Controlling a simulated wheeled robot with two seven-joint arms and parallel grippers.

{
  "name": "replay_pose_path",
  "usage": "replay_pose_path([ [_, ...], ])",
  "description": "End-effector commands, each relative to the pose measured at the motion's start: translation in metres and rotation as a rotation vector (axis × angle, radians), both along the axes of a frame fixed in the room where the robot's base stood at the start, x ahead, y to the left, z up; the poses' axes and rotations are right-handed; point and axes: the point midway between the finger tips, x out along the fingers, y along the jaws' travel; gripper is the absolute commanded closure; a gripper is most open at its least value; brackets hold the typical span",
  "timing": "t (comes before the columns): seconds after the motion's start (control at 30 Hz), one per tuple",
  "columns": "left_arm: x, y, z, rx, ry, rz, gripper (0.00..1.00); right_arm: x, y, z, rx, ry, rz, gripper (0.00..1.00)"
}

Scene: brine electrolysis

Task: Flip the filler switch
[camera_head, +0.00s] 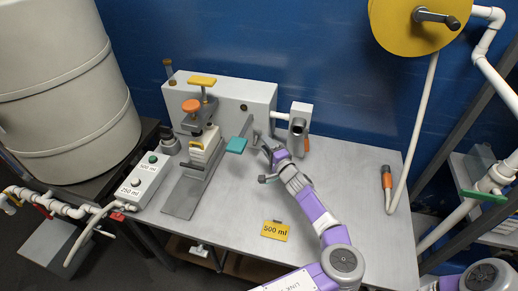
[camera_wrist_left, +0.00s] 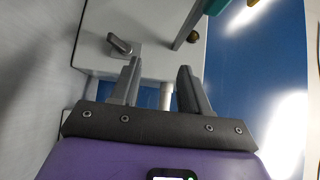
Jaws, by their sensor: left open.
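A small grey switch lever (camera_wrist_left: 120,45) sits on the front face of the pale grey filler box (camera_head: 262,98), which also shows in the left wrist view (camera_wrist_left: 155,50). In the head view a small grey lever (camera_head: 256,136) stands out at the box's right end, probably the same switch. My left gripper (camera_head: 266,148) is just in front of it, open and empty. In the left wrist view its two dark fingers (camera_wrist_left: 160,68) stand apart, with the switch beyond and to the left of the left fingertip. I cannot tell whether they touch. My right gripper is not in view.
A teal-ended lever (camera_head: 236,146) sticks out close to the left of my gripper. A grey spout with an orange handle (camera_head: 306,143) stands to the right. The table's right side is mostly clear.

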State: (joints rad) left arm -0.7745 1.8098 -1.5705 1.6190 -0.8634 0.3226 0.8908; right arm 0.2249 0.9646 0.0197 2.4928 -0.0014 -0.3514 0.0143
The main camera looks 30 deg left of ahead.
Motion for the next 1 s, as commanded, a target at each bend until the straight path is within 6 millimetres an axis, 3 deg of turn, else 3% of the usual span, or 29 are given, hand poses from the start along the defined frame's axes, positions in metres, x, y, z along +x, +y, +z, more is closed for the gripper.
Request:
replay_pose_path([
  [0.03,0.000,0.000,-0.014,-0.001,0.001,0.000,0.55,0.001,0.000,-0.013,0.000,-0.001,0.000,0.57],
  [0.4,0.001,0.000,-0.066,-0.001,0.001,-0.001,0.55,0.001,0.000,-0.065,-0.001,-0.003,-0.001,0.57],
  [0.6,0.004,0.006,-0.071,-0.001,0.000,0.000,0.55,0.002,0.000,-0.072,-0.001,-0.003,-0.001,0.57],
  [1.0,0.035,0.056,-0.070,-0.001,0.000,0.000,0.55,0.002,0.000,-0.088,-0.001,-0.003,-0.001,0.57],
])
